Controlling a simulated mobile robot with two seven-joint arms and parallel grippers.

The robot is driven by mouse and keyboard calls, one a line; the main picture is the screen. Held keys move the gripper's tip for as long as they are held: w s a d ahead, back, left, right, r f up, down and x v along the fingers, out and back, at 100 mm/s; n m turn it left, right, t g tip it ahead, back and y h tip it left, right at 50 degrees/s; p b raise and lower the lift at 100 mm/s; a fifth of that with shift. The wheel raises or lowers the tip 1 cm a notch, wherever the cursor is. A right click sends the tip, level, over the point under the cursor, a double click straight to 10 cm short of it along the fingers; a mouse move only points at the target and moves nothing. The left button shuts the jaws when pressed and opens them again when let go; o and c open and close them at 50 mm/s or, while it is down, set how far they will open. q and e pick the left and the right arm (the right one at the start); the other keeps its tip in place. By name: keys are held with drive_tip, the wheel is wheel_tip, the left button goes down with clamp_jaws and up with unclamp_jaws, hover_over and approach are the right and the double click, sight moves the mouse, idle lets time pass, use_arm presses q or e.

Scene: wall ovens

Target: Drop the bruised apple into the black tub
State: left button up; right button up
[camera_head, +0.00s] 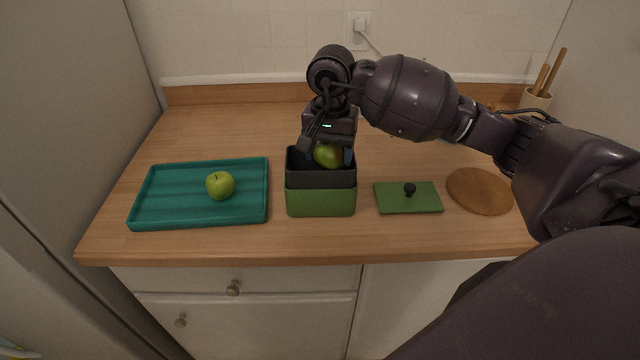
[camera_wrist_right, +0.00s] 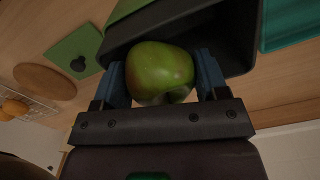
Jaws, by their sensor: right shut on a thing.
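My right gripper (camera_head: 327,150) is shut on a green apple (camera_head: 328,155) with a darker, brownish patch. It holds the apple at the mouth of the black tub (camera_head: 320,178), which sits in or on a green box (camera_head: 320,203). In the right wrist view the apple (camera_wrist_right: 160,70) is between the blue fingertips (camera_wrist_right: 163,78), and the tub's dark wall (camera_wrist_right: 185,28) is behind it. A second green apple (camera_head: 220,185) lies on the teal tray (camera_head: 160,208) at the left. My left gripper is not in view.
A round wooden board (camera_head: 480,191) is further right, and a holder with wooden utensils (camera_head: 535,98) stands at the back right. The counter between tray and back wall is clear.

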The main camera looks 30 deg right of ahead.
drive_tip(key=shift+f, duration=0.1)
drive_tip(key=o, duration=1.1)
drive_tip(key=shift+c, duration=0.2)
drive_tip(key=shift+r, duration=0.3)
wheel_tip(320, 180, up, 9)
drive_tip(key=shift+r, duration=0.6)
